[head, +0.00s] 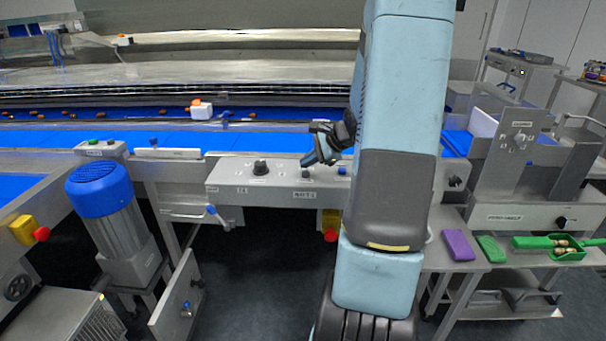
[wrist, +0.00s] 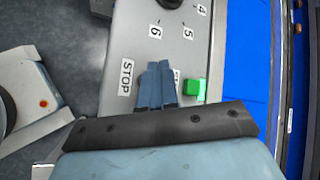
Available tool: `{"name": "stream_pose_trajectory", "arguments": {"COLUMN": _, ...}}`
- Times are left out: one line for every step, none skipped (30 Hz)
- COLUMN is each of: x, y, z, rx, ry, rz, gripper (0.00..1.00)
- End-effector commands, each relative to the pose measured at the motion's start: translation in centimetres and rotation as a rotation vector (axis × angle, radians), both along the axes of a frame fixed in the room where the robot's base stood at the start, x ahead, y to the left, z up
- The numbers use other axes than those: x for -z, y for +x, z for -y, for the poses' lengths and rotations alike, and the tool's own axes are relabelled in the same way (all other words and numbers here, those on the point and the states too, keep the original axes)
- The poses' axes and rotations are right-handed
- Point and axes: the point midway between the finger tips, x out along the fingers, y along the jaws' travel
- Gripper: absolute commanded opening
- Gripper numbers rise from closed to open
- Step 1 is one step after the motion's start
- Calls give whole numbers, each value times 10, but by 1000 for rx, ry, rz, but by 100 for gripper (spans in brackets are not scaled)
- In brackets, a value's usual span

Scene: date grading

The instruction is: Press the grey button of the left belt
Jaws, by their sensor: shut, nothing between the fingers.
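A grey control panel (head: 235,180) stands in front of the blue belt (head: 180,140). A small grey button (head: 305,174) shows on its top, just behind a STOP label (head: 304,194). My gripper (head: 311,161) is shut and empty, with its fingertips low over the panel close to this button. I cannot tell whether they touch it. In the wrist view the shut fingers (wrist: 158,75) lie between the STOP label (wrist: 126,77) and a green button (wrist: 195,88); they partly cover another label. The grey button is not seen there, probably hidden by the fingers.
A black rotary knob (head: 260,167) sits to the left on the panel. A smaller box (head: 100,149) with a green button is at the far left, above a blue motor (head: 98,187). A red emergency stop (head: 331,236) is below. A side table (head: 456,264) stands right.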

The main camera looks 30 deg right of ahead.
Motion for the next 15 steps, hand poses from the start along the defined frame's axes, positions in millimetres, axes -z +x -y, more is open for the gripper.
{"name": "stream_pose_trajectory", "arguments": {"x": 0, "y": 0, "z": 0, "rx": 0, "ry": 0, "rz": 0, "gripper": 0}}
{"name": "stream_pose_trajectory", "arguments": {"x": 0, "y": 0, "z": 0, "rx": 0, "ry": 0, "rz": 0, "gripper": 0}}
{"name": "stream_pose_trajectory", "arguments": {"x": 1, "y": 0, "z": 0, "rx": 0, "ry": 0, "rz": 0, "gripper": 0}}
{"name": "stream_pose_trajectory", "arguments": {"x": 1, "y": 0, "z": 0, "rx": 0, "ry": 0, "rz": 0, "gripper": 0}}
{"name": "stream_pose_trajectory", "arguments": {"x": 2, "y": 0, "z": 0, "rx": 1, "ry": 1, "rz": 0, "gripper": 0}}
{"name": "stream_pose_trajectory", "arguments": {"x": 3, "y": -1, "z": 0, "rx": 1, "ry": 1, "rz": 0, "gripper": 0}}
{"name": "stream_pose_trajectory", "arguments": {"x": 4, "y": -1, "z": 0, "rx": 1, "ry": 1, "rz": 0, "gripper": 0}}
{"name": "stream_pose_trajectory", "arguments": {"x": 4, "y": -1, "z": 0, "rx": 1, "ry": 1, "rz": 0, "gripper": 0}}
{"name": "stream_pose_trajectory", "arguments": {"x": 6, "y": -2, "z": 0, "rx": 1, "ry": 1, "rz": 0, "gripper": 0}}
{"name": "stream_pose_trajectory", "arguments": {"x": 6, "y": -2, "z": 0, "rx": 1, "ry": 1, "rz": 0, "gripper": 0}}
{"name": "stream_pose_trajectory", "arguments": {"x": 7, "y": -2, "z": 0, "rx": 1, "ry": 1, "rz": 0, "gripper": 0}}
{"name": "stream_pose_trajectory", "arguments": {"x": 7, "y": -2, "z": 0, "rx": 1, "ry": 1, "rz": 0, "gripper": 0}}
{"name": "stream_pose_trajectory", "arguments": {"x": 7, "y": -2, "z": 0, "rx": 1, "ry": 1, "rz": 0, "gripper": 0}}
{"name": "stream_pose_trajectory", "arguments": {"x": 7, "y": -2, "z": 0, "rx": 1, "ry": 1, "rz": 0, "gripper": 0}}
{"name": "stream_pose_trajectory", "arguments": {"x": 7, "y": -2, "z": 0, "rx": 1, "ry": 1, "rz": 0, "gripper": 0}}
